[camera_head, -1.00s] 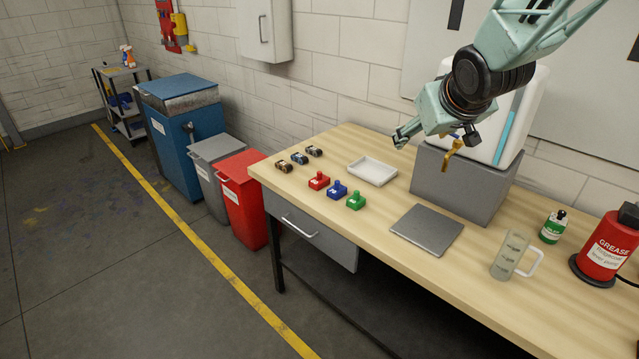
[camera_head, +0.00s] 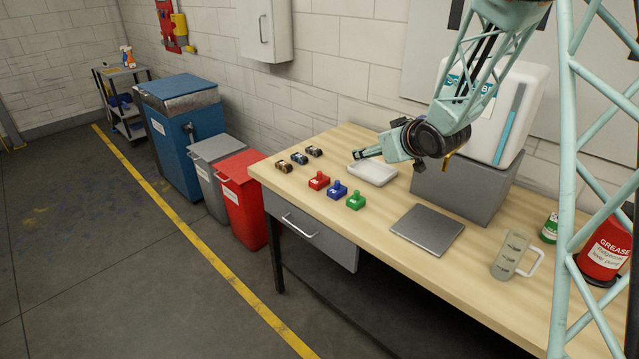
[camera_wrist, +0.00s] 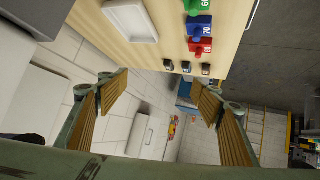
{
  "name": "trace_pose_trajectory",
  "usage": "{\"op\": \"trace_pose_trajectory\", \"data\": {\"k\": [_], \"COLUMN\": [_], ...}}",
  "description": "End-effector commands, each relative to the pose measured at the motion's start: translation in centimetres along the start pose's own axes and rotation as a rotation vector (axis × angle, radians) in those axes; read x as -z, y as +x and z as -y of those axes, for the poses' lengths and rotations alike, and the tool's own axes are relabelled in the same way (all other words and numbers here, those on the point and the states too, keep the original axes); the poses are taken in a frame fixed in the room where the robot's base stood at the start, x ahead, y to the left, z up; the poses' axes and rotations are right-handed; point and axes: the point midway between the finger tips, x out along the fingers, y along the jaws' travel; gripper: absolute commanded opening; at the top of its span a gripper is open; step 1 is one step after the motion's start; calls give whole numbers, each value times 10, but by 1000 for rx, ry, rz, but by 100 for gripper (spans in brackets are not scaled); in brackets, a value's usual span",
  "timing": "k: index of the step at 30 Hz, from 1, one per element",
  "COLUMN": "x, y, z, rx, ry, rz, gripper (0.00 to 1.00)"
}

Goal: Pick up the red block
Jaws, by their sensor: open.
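The red block (camera_head: 319,180) stands on the wooden table, at the left end of a row with the blue block (camera_head: 337,189) and the green block (camera_head: 356,200). In the wrist view the red block (camera_wrist: 200,46) is near the top, beside the blue block (camera_wrist: 200,25) and green block (camera_wrist: 198,6). My gripper (camera_head: 362,154) is above the table, up and to the right of the red block, over the white tray's far edge. In the wrist view my gripper (camera_wrist: 160,92) is open with nothing between its fingers.
The white tray (camera_head: 374,174) lies to the right of the blocks. A grey plate (camera_head: 427,230), a measuring jug (camera_head: 509,254) and a grey box (camera_head: 462,185) are further right. The table between blocks and plate is clear.

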Motion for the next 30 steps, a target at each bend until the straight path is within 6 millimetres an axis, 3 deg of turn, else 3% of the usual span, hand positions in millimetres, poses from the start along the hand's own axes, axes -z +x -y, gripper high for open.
{"op": "trace_pose_trajectory", "data": {"k": [6,18,30], "x": [-13,-41,-59], "y": [42,104,132], "z": [19,62,90], "rx": [66,195,275], "ry": [-5,0,14], "rz": [-49,-144,-200], "gripper": [60,60,60]}}
